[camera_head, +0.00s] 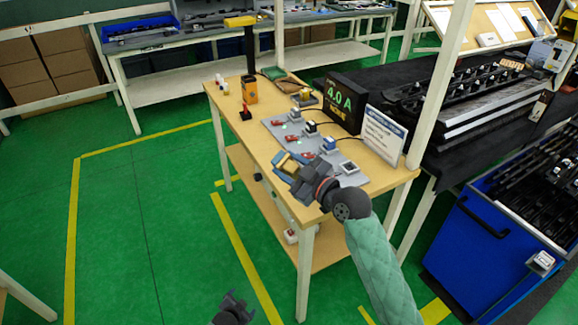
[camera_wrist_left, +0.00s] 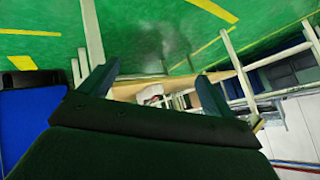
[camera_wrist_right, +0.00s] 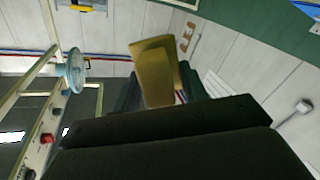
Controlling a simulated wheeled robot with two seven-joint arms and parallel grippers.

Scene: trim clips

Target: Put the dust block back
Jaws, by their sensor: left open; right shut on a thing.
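My right gripper (camera_head: 287,164) is shut on a yellow block, taken to be the dust block (camera_wrist_right: 158,72), above the near left edge of the wooden table. In the right wrist view the block sticks out between the fingers, tilted. In the head view the gripper partly hides it. My left gripper (camera_head: 234,302) is open and empty, low over the green floor, away from the table.
A display reading 4.0 A (camera_head: 342,102) and a white sign (camera_head: 383,137) stand along the table's right side. An orange holder (camera_head: 249,90) and a red-topped object (camera_head: 245,113) are farther back. A blue cart (camera_head: 480,245) is at the right. The floor at left is clear.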

